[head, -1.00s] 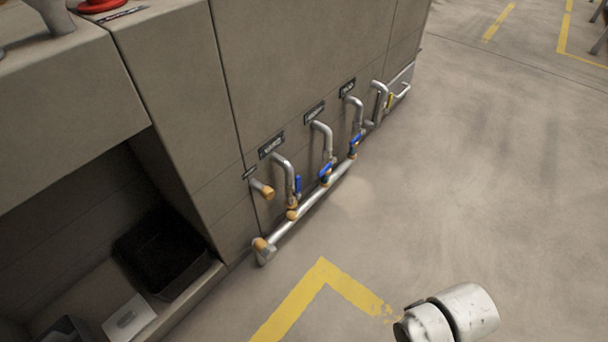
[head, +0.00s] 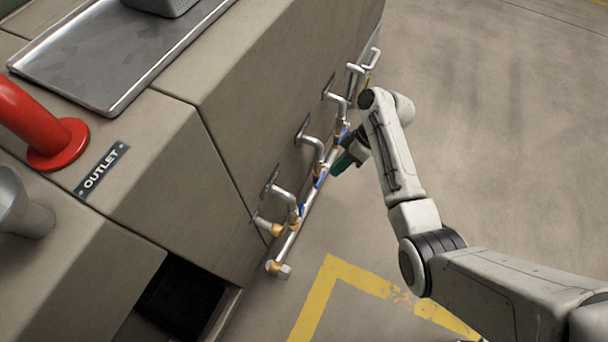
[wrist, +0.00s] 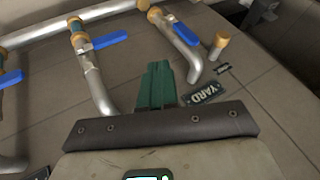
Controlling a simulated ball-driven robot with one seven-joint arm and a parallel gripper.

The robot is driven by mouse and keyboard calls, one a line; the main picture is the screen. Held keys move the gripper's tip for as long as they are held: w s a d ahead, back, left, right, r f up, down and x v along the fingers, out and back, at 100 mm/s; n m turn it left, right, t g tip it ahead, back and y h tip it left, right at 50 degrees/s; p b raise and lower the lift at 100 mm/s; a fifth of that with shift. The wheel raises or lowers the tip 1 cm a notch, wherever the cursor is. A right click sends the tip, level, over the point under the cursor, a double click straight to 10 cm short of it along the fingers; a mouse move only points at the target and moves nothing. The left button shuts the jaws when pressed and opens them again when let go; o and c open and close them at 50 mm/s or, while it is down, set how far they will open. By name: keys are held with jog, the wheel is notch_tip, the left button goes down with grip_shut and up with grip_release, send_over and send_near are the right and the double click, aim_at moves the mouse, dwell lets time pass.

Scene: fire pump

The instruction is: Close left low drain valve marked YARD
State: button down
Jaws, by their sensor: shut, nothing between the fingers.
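The YARD plate (wrist: 203,93) is on the panel in the wrist view, beside a bent silver drain pipe (wrist: 181,48). The YARD valve's blue handle (wrist: 187,34) lies roughly along that pipe. In the head view this valve is the nearest of the row, with its blue handle (head: 302,211) partly visible. My gripper, with green fingers (wrist: 157,85), is shut and empty, left of the YARD pipe in the wrist view and apart from the handle. In the head view my gripper (head: 343,162) is beside the middle valves, its tips partly hidden.
The neighbouring valve's blue handle (wrist: 108,41) lies across its pipe; another blue handle (wrist: 12,78) is further left. A brass-capped stub (wrist: 219,43) stands right of YARD. A manifold pipe (head: 284,250) runs low along the panel.

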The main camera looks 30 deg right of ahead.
aim_at(302, 212)
jog(key=shift+w+d+r, duration=0.15)
jog(key=shift+w+r, duration=0.05)
jog(key=shift+w, duration=0.25)
jog(key=s+a+f+b, duration=0.2)
jog(key=a+f+b, duration=0.2)
jog(key=a+f, duration=0.4)
jog(key=shift+a+b, duration=0.35)
jog(key=shift+a, duration=0.3)
jog(key=shift+s+a, duration=0.1)
